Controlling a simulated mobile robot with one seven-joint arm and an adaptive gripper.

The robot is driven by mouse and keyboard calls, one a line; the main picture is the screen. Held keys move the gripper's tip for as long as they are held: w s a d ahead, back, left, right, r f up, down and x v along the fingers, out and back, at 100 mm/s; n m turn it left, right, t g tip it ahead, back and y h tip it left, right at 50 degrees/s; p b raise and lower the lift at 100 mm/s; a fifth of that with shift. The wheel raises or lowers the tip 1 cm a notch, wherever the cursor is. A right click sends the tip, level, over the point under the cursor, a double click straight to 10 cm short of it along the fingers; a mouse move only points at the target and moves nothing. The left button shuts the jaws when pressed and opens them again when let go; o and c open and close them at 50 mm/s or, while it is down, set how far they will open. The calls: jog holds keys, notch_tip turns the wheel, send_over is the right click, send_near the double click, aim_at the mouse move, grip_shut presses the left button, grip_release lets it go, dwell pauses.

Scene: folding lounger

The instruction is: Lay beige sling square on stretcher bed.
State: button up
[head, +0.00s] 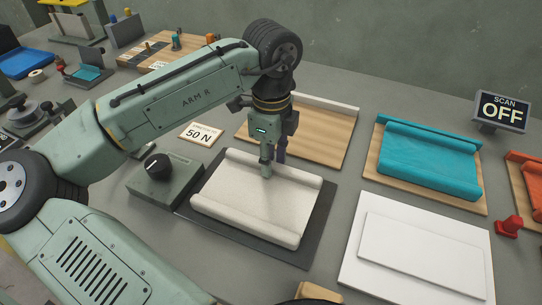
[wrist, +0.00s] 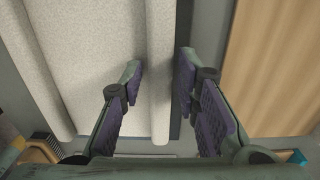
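The beige sling (head: 250,205), a pale speckled cloth with a rolled hem along two opposite sides, lies flat on a dark mat (head: 316,222). My gripper (head: 273,168) points down at its far hem. In the wrist view, the open fingers (wrist: 158,72) stand on either side of that hem (wrist: 160,40), with some gap visible; contact cannot be told. The sling's flat part (wrist: 90,50) extends left. No part is labelled as the stretcher bed; a white board with a raised panel (head: 425,250) lies at right, and a bare wooden board (head: 325,138) lies behind.
A teal sling (head: 430,160) lies on a wooden board at right, with an orange one (head: 527,175) beyond. A grey box with a black knob (head: 160,170) stands left of the mat, near a "50 N" plate (head: 201,134). A "SCAN OFF" sign (head: 502,110) stands at back right.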

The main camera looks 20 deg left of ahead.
jog(key=shift+o, duration=0.8)
jog(key=shift+r, duration=0.65)
notch_tip(320, 180, up, 12)
jog(key=b, duration=0.1)
